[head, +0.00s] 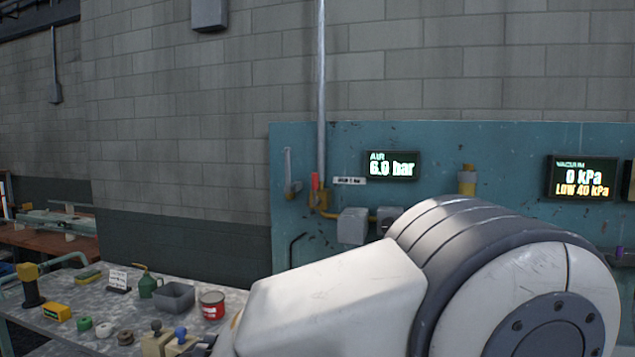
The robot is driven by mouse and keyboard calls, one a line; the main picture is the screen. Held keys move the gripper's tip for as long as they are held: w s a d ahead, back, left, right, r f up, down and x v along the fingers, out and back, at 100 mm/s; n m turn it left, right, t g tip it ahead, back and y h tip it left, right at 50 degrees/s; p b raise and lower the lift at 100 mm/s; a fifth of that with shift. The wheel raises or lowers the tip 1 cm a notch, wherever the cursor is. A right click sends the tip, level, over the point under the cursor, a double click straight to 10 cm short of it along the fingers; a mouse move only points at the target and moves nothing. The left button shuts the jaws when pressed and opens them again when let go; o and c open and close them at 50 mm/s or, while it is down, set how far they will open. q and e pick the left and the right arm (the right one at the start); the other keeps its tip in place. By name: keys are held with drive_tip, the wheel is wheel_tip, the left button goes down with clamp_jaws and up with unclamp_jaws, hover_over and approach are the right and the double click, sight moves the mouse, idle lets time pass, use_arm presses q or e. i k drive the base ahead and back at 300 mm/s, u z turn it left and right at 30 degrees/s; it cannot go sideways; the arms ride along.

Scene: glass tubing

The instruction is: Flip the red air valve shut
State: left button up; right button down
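The red air valve handle (315,182) is small and stands upright on a yellow fitting at the foot of a vertical grey pipe (321,90) on the teal panel (470,150). It points up, roughly in line with the pipe. A small label plate (349,181) is just right of it. The air display (391,165) reads 6.0 bar. A large white and grey link of my arm fills the lower right and hides the lower panel. Neither gripper's fingertips can be made out.
A vacuum display (582,177) reads 0 kPa, LOW 40 kPa. Grey boxes (352,226) sit below the valve. The bench at lower left holds a red mug (212,305), a grey bin (175,297), a green oil can (148,284) and several small parts.

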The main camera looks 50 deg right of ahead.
sight(316, 200)
drive_tip(key=z, duration=0.8)
drive_tip(key=i, duration=1)
drive_tip(key=z, duration=0.9)
